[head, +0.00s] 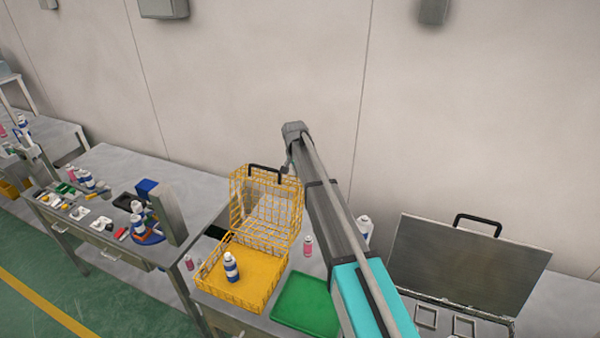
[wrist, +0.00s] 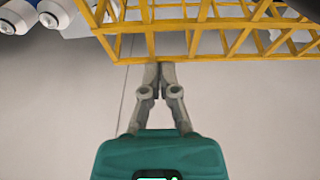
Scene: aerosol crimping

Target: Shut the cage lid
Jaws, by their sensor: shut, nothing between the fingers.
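The yellow wire cage (head: 262,262) stands on the bench in the head view. Its lid (head: 237,205) is open and stands upright at the back, with a black handle (head: 268,172) at its top. A white and blue bottle (head: 231,267) stands inside the cage. In the wrist view, my gripper (wrist: 160,66) is shut and empty. Its fingertips are at a yellow wire edge (wrist: 225,54), which looks like the lid's; I cannot tell whether they touch.
A green tray (head: 305,305) lies right of the cage, with a pink bottle (head: 308,246) behind it. An open metal case (head: 465,265) stands at the right. A cluttered table (head: 180,180) is at the left. The wall behind is bare near the lid.

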